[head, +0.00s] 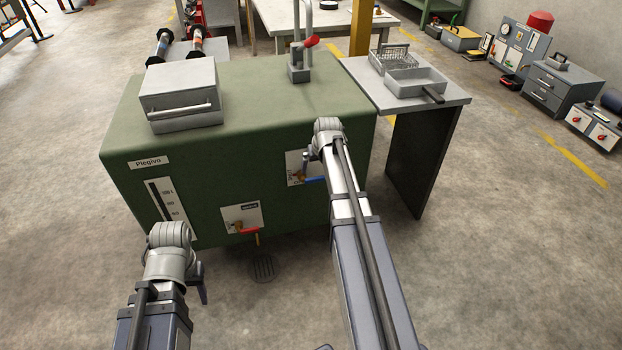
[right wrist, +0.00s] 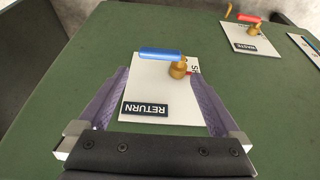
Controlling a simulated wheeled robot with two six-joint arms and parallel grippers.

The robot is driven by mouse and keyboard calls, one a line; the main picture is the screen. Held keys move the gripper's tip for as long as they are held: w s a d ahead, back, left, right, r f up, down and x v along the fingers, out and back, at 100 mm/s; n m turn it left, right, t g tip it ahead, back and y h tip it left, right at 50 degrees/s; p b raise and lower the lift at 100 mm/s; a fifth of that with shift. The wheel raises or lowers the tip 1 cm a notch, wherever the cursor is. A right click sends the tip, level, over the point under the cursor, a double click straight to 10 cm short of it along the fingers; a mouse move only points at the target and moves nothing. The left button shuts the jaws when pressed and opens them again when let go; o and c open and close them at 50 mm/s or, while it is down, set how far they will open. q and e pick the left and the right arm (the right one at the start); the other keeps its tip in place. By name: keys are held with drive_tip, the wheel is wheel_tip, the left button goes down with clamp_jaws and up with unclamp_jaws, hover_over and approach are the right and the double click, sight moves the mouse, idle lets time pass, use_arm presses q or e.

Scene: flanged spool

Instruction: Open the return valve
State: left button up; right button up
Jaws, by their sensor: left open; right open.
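The return valve is on the front of the green tank (head: 270,100). It has a blue lever (right wrist: 160,54) on a brass body (right wrist: 179,69), over a white plate (right wrist: 150,90) marked RETURN. The lever lies crosswise, and it also shows in the head view (head: 315,180) beside my right arm. My right gripper (right wrist: 160,82) is open and empty. Its fingers stand either side of the plate in the picture, with the lever just beyond the tips. In the head view my arm hides most of it. My left gripper (head: 202,284) is open and empty, low at the left, apart from the tank.
A second valve with a red lever (head: 249,230) sits lower left on the tank front, marked WASTE in the wrist view. A level gauge (head: 168,208) is further left. A grey side table (head: 450,92) with trays adjoins the tank at right. A floor drain (head: 263,268) lies in front.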

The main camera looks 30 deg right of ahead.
sight(315, 177)
drive_tip(key=b+x, duration=0.7)
drive_tip(key=shift+f, duration=0.3)
clamp_jaws()
idle(0.7)
